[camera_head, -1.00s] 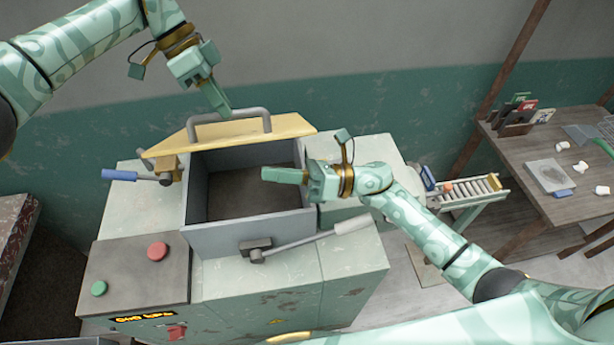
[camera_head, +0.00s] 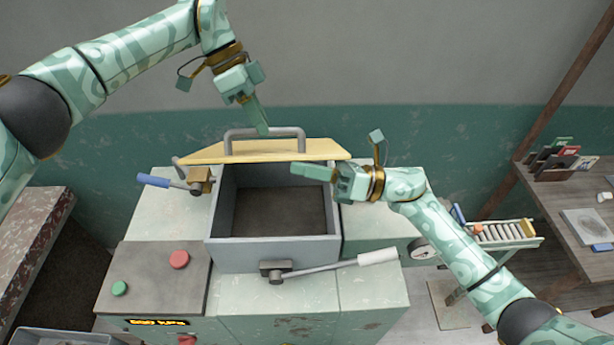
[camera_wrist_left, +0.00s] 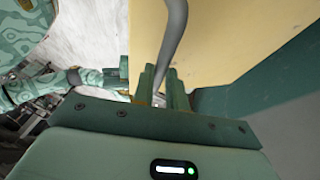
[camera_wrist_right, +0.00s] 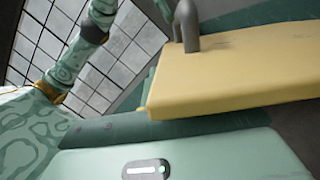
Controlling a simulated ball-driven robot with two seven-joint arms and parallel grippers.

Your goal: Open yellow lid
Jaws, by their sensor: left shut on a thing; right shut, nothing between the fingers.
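The yellow lid (camera_head: 210,152) stands raised at the back edge of the open grey box (camera_head: 275,252), and the box's dark inside shows. My left gripper (camera_head: 263,130) is shut on the lid's grey bar handle (camera_head: 232,134). In the left wrist view the handle (camera_wrist_left: 176,30) runs between the fingers (camera_wrist_left: 161,85), against the yellow lid (camera_wrist_left: 220,40). My right gripper (camera_head: 296,170) is shut and empty, over the right part of the box, close in front of the lid. The right wrist view shows the lid (camera_wrist_right: 240,75) near; the right fingers are hidden there.
A blue-handled lever (camera_head: 155,180) is at the box's left and a white-handled lever (camera_head: 376,257) at its front. A panel with a red button (camera_head: 179,260) and a green button (camera_head: 120,288) is front left. A roller conveyor (camera_head: 500,233) and a wooden table (camera_head: 560,225) stand right.

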